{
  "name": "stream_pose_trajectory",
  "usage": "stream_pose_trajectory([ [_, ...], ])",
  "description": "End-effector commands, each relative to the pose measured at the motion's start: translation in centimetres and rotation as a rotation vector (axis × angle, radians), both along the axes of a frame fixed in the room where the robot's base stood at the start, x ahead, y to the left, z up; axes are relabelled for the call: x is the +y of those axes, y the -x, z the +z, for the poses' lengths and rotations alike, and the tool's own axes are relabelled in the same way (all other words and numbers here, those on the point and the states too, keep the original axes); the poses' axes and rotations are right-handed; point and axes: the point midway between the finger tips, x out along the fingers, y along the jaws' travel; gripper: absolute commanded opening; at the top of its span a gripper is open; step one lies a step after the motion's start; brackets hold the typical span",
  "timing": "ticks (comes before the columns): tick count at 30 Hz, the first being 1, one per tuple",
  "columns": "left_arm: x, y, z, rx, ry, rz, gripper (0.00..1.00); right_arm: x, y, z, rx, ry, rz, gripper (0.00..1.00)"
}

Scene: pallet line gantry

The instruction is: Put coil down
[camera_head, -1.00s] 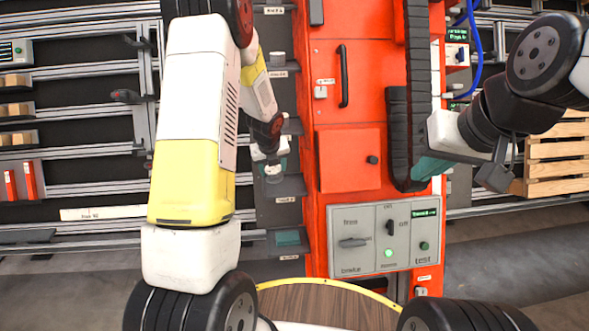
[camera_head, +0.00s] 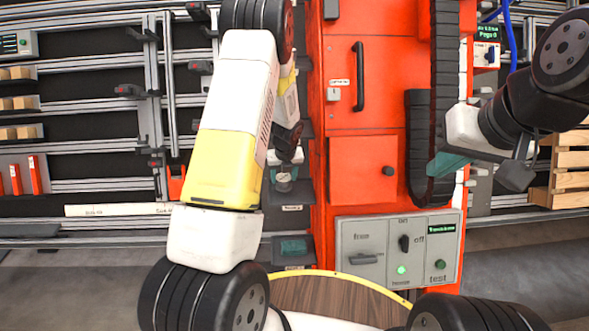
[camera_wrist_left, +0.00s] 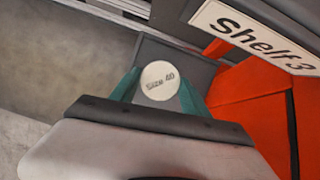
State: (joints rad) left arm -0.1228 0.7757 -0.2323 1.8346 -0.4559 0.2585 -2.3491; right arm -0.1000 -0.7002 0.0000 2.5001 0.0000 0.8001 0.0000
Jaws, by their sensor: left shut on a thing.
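The coil (camera_wrist_left: 158,82) has a pale round face marked "Size 40" in the left wrist view. My left gripper (camera_wrist_left: 158,92) is shut on it, with a teal finger on each side. In the head view the coil (camera_head: 284,178) shows small below my left wrist, in front of a dark grey shelf (camera_head: 293,194). The shelf (camera_wrist_left: 180,62) also shows behind the coil in the wrist view. I cannot tell whether the coil touches it. My right gripper (camera_head: 446,165) hangs in front of the red cabinet, its teal fingers partly seen; its opening is unclear.
A "Shelf 3" label (camera_wrist_left: 255,35) is close to the coil in the wrist view. The red cabinet (camera_head: 362,170) stands right of the shelves, with a grey switch panel (camera_head: 398,250) low on it. A lower shelf (camera_head: 293,262) holds a teal item (camera_head: 293,246).

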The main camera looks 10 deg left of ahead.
Motion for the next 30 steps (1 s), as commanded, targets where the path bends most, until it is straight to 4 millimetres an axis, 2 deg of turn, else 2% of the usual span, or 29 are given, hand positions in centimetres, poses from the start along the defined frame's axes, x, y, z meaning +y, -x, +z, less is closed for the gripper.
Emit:
stream_pose_trajectory([
  [4, -0.1, 0.0, -2.1, 0.001, 0.000, -0.003, 0.00, 0.0, 0.0, 0.0, 0.000, 0.000, 0.000, 0.00],
  [14, 0.0, 0.0, -2.5, -0.001, -0.001, -0.001, 0.00, 0.0, 0.0, 0.0, 0.000, 0.000, 0.000, 0.00],
  [15, 0.0, 0.0, -2.4, 0.000, 0.000, -0.001, 0.62, 0.0, 0.0, 0.0, 0.000, 0.000, 0.000, 0.00],
  [17, 0.0, 0.0, -2.4, 0.000, 0.000, -0.001, 0.73, 0.0, 0.0, 0.0, 0.000, 0.000, 0.000, 0.00],
  [26, 0.0, 0.0, -2.4, 0.000, 0.000, -0.001, 0.76, 0.0, 0.0, 0.0, 0.000, 0.000, 0.000, 0.00],
  [30, -0.1, 0.1, -1.6, -0.002, 0.001, -0.002, 0.76, 0.0, 0.0, 0.0, 0.000, 0.000, 0.000, 0.00],
])
